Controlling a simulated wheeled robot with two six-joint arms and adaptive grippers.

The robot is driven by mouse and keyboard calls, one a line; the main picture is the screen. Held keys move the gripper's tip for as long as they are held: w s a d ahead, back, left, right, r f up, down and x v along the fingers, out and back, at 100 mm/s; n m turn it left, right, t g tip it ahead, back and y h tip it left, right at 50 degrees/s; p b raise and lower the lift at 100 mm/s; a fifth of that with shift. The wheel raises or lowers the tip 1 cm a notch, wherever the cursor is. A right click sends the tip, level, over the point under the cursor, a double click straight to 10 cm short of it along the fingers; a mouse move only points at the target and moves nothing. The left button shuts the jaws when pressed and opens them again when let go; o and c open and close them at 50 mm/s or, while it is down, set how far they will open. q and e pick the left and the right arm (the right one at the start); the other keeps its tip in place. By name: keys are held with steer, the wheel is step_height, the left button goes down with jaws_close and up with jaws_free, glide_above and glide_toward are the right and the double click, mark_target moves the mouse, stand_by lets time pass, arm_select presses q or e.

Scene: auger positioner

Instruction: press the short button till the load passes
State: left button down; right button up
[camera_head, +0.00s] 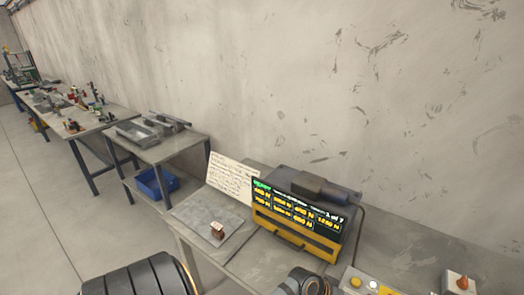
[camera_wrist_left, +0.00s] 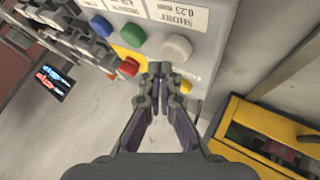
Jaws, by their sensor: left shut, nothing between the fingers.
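The button panel (camera_wrist_left: 215,25) fills the top of the left wrist view. A pale round button (camera_wrist_left: 177,48) sits under a label (camera_wrist_left: 178,14) reading "SHORT 0.25 mm". Green (camera_wrist_left: 132,34) and blue (camera_wrist_left: 103,27) buttons sit left of it. My left gripper (camera_wrist_left: 160,72) is shut and empty, its tips just below and left of the pale button in the picture; contact cannot be told. The yellow-framed display (camera_head: 298,218) stands on the bench in the head view, showing several N values and "1 of 7". My right gripper is not in view.
A red button (camera_wrist_left: 128,67) and a small yellow one (camera_wrist_left: 185,86) flank my fingertips. A yellow-framed unit (camera_wrist_left: 265,138) stands at the right. In the head view, a small brown block (camera_head: 217,230) lies on a grey plate (camera_head: 195,222) left of the display.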

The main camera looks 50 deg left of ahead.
arm_select(q)
steer(key=shift+f, duration=0.15)
stand_by(0.4)
steer(key=shift+f, duration=0.5)
stand_by(0.4)
steer(key=shift+r+p, duration=0.6)
steer(key=shift+r, duration=0.05)
step_height(320, 180, up, 6)
steer(key=p, duration=0.6)
steer(key=shift+p, duration=0.3)
